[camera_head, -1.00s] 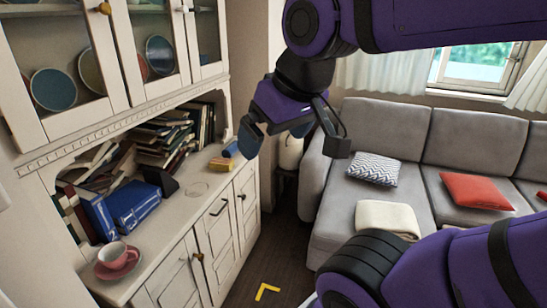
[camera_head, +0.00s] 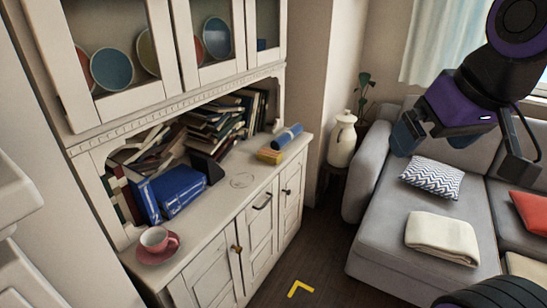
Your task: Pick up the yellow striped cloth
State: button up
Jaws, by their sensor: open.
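A small yellow folded item (camera_head: 269,156), which may be the yellow striped cloth, lies on the top of the white cabinet (camera_head: 245,230), near its right end. It is too small to make out stripes. My gripper (camera_head: 464,152) is at the upper right of the view, in front of the grey sofa. Its two fingers are spread apart with nothing between them. It is well to the right of the yellow item and not touching it.
A blue roll (camera_head: 287,136) lies just behind the yellow item. Blue binders (camera_head: 180,190), piled books (camera_head: 213,126) and a pink cup (camera_head: 155,239) on a saucer share the cabinet top. A white jar (camera_head: 342,138) stands beyond. A cream blanket (camera_head: 441,236) lies on the sofa (camera_head: 385,225).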

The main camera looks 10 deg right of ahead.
aim_at(272, 156)
jog(key=i+u, duration=0.15)
jog(key=u, duration=0.2)
jog(key=i+l+u, duration=0.15)
jog(key=u, duration=0.25)
jog(key=i+l+u, duration=0.1)
jog(key=u, duration=0.25)
jog(key=i+l, duration=0.2)
jog(key=l, duration=0.15)
jog(key=i+l+u, duration=0.15)
jog(key=l, duration=0.2)
jog(key=i+l, duration=0.2)
jog(key=l, duration=0.2)
jog(key=i+l+u, duration=0.15)
jog(key=l, duration=0.2)
